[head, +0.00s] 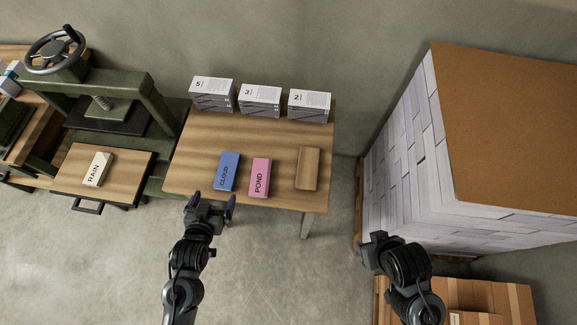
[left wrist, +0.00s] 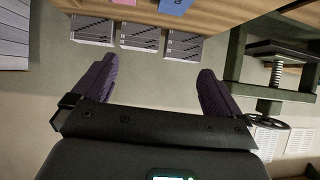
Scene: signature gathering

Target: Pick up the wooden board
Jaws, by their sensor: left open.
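The wooden board (head: 308,168) is a small plain brown block lying on the right part of the wooden table (head: 205,150), to the right of the pink POND block (head: 260,178). My left gripper (head: 211,199) is open and empty at the table's front edge, below the blue CLOUD block (head: 227,172) and well left of the board. Its two spread fingers also show in the left wrist view (left wrist: 158,66); the board is not seen there. My right gripper (head: 373,250) is right of the table, apart from the board; its jaws are not clear.
Three paper stacks numbered 5 (head: 212,95), 3 (head: 260,101) and 2 (head: 309,106) stand along the table's back. A green press (head: 100,100) with a RAIN block (head: 97,169) is at left. A tall paper pile (head: 410,150) stands at right, with cartons (head: 490,295) below.

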